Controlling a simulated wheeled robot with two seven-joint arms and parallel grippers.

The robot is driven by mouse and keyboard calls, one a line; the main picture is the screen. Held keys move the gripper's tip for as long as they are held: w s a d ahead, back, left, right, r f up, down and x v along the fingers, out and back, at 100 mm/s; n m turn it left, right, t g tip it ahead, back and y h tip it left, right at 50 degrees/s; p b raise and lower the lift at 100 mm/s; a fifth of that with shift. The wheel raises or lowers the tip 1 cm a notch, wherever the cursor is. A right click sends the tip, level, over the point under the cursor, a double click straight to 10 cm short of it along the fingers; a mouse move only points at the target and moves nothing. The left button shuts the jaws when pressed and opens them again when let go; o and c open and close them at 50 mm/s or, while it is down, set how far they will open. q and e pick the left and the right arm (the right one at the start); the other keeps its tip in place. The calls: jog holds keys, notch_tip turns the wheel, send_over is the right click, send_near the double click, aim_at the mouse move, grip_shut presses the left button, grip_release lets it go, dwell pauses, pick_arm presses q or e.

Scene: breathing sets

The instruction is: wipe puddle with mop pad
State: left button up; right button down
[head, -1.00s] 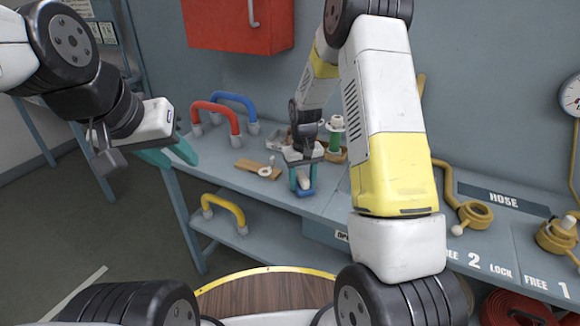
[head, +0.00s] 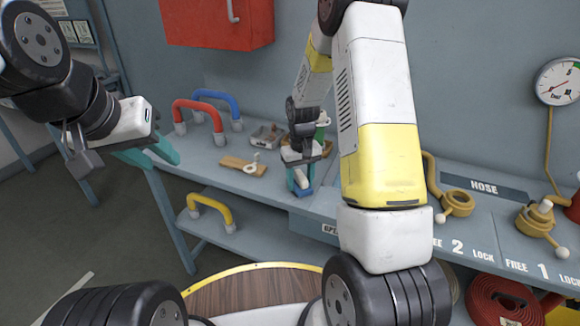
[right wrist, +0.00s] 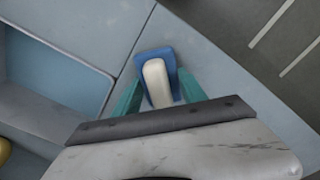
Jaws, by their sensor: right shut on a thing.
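The mop pad (right wrist: 180,86) is a blue block with a white grip, held between the teal fingers of my right gripper (right wrist: 155,93) in the right wrist view. In the head view the blue pad (head: 302,192) shows low at the bench top, near its front edge. I cannot tell whether it touches the surface. My left gripper (head: 154,153) is open and empty at the bench's left end. I cannot make out a puddle in either view.
Brass valve fittings (head: 455,202) are to the right. A yellow handle (head: 212,207) sits on the lower shelf.

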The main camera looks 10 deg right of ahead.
jog(key=shift+r, duration=2.95)
jog(key=shift+r, duration=1.5)
jog(key=shift+s+f, duration=0.1)
